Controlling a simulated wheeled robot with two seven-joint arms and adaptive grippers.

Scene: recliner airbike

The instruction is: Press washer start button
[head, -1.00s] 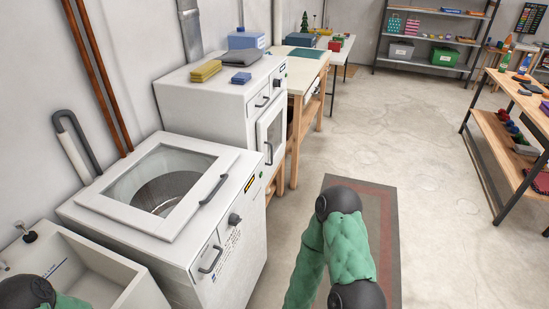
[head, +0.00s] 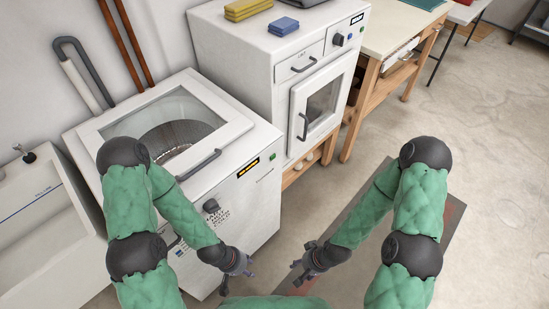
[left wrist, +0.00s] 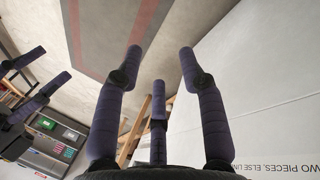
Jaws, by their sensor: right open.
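The white washer (head: 262,205) stands at the left, its glass-topped lid closed. Its front has an amber display (head: 248,167), a small green button (head: 271,156) right of it, and a dark knob (head: 211,205). My left gripper (head: 250,272) is low in front of the washer, apart from the button. In the left wrist view its fingers (left wrist: 160,62) are spread and empty, beside a white panel with printed text. My right gripper (head: 298,273) is open and empty, to the right of the left one, over the floor. My left forearm covers part of the washer's front.
A white sink (head: 40,215) adjoins the washer on the left. A white dryer (head: 238,55) stands behind it, with yellow and blue folded cloths on top. A wooden bench (head: 385,60) is further back.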

